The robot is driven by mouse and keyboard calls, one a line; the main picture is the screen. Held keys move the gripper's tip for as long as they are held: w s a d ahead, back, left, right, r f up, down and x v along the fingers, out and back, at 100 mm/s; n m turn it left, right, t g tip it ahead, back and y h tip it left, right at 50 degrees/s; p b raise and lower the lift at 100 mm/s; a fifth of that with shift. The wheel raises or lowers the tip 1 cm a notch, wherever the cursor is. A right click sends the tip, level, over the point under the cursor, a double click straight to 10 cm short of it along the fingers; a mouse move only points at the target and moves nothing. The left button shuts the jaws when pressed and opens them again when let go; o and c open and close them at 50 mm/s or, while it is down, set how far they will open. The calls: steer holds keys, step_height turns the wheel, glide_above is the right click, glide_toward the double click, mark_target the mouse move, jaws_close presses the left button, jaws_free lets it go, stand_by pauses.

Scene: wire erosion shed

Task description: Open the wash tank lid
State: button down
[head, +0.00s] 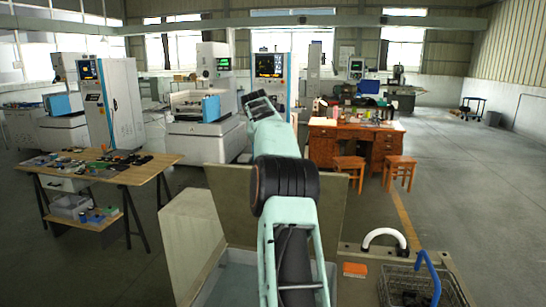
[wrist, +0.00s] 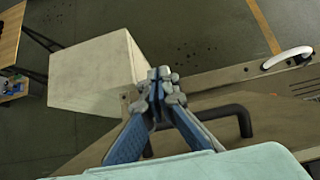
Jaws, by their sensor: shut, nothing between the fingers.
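The wash tank (head: 238,281) is at the bottom of the head view, with part of its pale inside showing. Its beige lid (head: 334,207) stands raised behind the opening, partly covered by my arm. In the wrist view the lid (wrist: 268,122) shows as a brownish panel with a black bar handle (wrist: 247,122). My gripper (wrist: 160,77) is shut and empty, its blue fingers together. The fingers do not show clearly in the head view.
A pale block-like cabinet (head: 188,243) stands left of the tank; it also shows in the wrist view (wrist: 95,75). Right are a white curved hose (head: 385,238), an orange block (head: 355,269) and a wire basket (head: 408,288). A work table (head: 150,170) stands left.

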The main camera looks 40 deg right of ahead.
steer(key=v, duration=0.9)
steer(key=s+d+f+m+t+h+b, duration=0.4)
steer(key=s+d+m+t+b, duration=0.3)
steer(key=s+d+m+b, duration=0.3)
steer(key=s+a+f+n+t+y+b, duration=0.4)
steer(key=s+a+f+t+y+b, duration=0.35)
steer(key=s+a, duration=0.65)
steer(key=w+d+r+y+p, duration=0.1)
steer(key=w+p, duration=0.4)
steer(key=w, duration=0.8)
steer(key=shift+w+d+r, duration=0.2)
steer(key=shift+d+r, duration=0.1)
steer(key=shift+d, duration=0.55)
